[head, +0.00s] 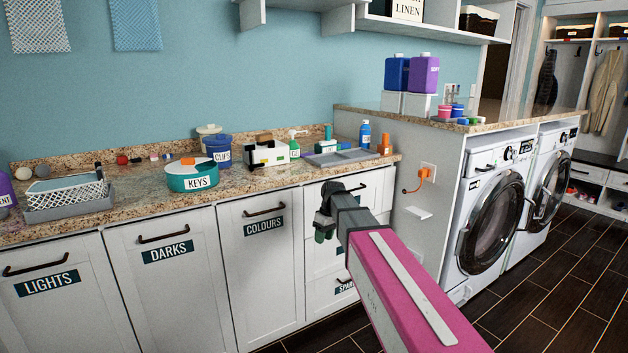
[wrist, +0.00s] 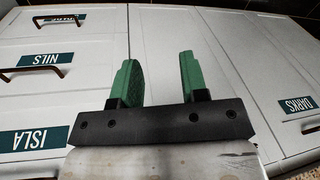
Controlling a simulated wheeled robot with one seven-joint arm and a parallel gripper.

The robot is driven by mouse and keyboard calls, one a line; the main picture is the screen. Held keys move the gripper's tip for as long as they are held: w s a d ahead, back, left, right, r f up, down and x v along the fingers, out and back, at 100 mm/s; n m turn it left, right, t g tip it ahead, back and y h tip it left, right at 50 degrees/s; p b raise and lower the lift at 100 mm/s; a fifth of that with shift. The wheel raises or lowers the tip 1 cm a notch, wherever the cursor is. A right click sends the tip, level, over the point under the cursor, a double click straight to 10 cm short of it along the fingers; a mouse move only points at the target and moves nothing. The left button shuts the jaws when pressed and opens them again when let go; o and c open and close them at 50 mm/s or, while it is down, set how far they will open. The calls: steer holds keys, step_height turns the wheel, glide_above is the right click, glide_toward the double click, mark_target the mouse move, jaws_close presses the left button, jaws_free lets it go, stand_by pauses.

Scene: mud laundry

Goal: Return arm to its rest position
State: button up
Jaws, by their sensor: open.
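My gripper (head: 322,226) is at the end of my pink arm, in front of the cabinet drawers below the counter in the head view. In the wrist view, the green fingers of my gripper (wrist: 160,80) stand apart with nothing between them. White cabinet fronts lie beyond the fingertips; I cannot tell the exact gap to them.
The granite counter (head: 130,205) holds a teal KEYS tub (head: 192,178), a blue CLIPS tub (head: 218,150) and a grey tray (head: 340,157). Bar handles stick out from the drawers and doors. Washing machines (head: 492,215) stand at right. The dark floor (head: 545,300) is clear.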

steer(key=s+d+f+m+h, duration=0.2)
steer(key=s+d+f+m, duration=0.7)
steer(key=s+d+f, duration=0.6)
steer(key=s+f, duration=0.1)
steer(key=s, duration=0.2)
steer(key=shift+s+d+f+m, duration=0.2)
steer(key=shift+s+m, duration=0.1)
steer(key=shift+s, duration=0.1)
